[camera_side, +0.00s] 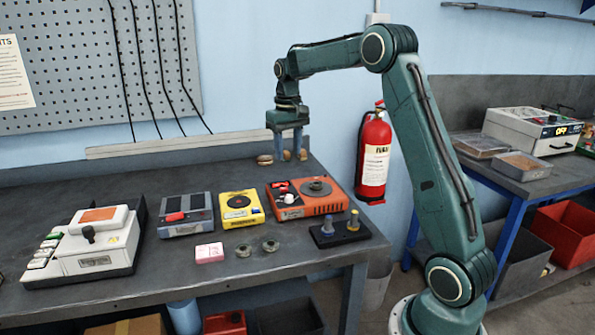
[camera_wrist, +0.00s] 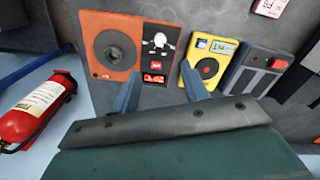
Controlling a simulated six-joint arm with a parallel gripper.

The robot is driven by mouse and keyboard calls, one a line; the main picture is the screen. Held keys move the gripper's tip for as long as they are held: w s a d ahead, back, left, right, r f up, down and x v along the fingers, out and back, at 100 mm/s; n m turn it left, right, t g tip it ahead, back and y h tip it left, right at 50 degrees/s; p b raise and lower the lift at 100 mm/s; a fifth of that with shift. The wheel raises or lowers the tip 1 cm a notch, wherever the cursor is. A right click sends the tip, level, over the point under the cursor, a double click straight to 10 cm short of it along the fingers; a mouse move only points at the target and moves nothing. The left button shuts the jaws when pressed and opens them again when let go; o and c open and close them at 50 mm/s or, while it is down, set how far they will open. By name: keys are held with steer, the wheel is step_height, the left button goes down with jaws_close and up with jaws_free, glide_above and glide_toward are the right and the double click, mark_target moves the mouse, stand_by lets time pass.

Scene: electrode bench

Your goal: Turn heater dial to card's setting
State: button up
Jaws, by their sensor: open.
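The heater looks to be the orange box (camera_side: 322,203) at the bench's right end, with a round grey plate (camera_side: 316,187) on top. In the wrist view the orange box (camera_wrist: 98,22) shows a white knob (camera_wrist: 160,42), likely the dial, and a red lit display (camera_wrist: 153,79) whose digits I cannot read surely. A small pink-white card (camera_side: 209,252) lies in front of the grey box; it also shows in the wrist view (camera_wrist: 270,7), its writing unreadable. My gripper (camera_side: 288,152) is open, empty and pointing down, above and behind the orange box, apart from it.
A yellow box (camera_side: 240,209) and a grey box with a red switch (camera_side: 186,216) stand left of the heater. A black holder with two knobbed pieces (camera_side: 341,232) sits in front. Small rounded objects (camera_side: 265,159) lie behind. A fire extinguisher (camera_side: 374,155) hangs beyond the bench end.

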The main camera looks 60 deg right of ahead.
mark_target(289, 198)
step_height(289, 198, down, 14)
steer(key=shift+r, duration=0.1)
stand_by(0.8)
steer(key=shift+c, duration=0.3)
steer(key=c, duration=0.9)
